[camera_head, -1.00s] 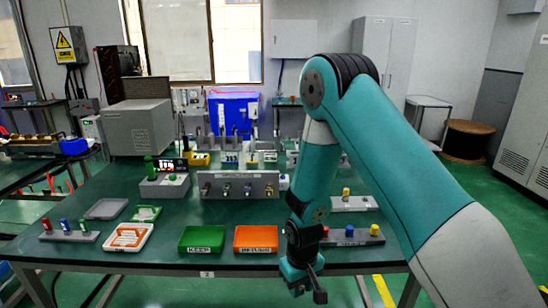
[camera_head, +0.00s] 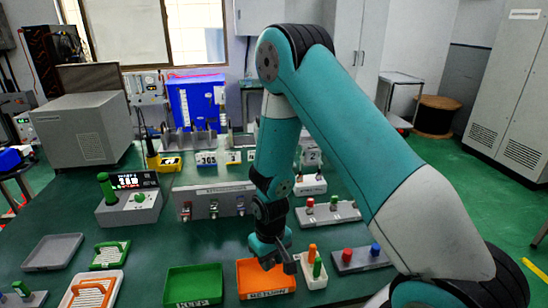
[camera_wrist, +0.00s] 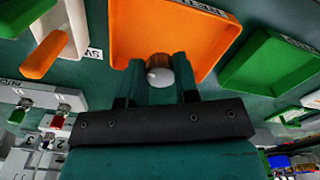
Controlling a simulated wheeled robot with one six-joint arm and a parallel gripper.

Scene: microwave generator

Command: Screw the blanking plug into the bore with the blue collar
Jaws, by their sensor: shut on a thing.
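My gripper (camera_head: 287,264) hangs low over the right part of the orange tray, its fingers pointing down. In the wrist view its fingers (camera_wrist: 158,80) are closed around a small round piece (camera_wrist: 159,70) with a pale end and a brownish side, which I take for the blanking plug. The head view does not show the held piece clearly. An upright grey panel (camera_head: 186,206) with several bores or fittings stands behind the trays, apart from my gripper. My arm hides its right part.
The orange tray (camera_head: 245,277) lies below my gripper, beside the green tray (camera_head: 192,286). A white holder (camera_head: 317,281) with orange and green upright pieces stands close right. A rack with red and blue knobs (camera_head: 375,249) is further right. Table between panel and trays looks clear.

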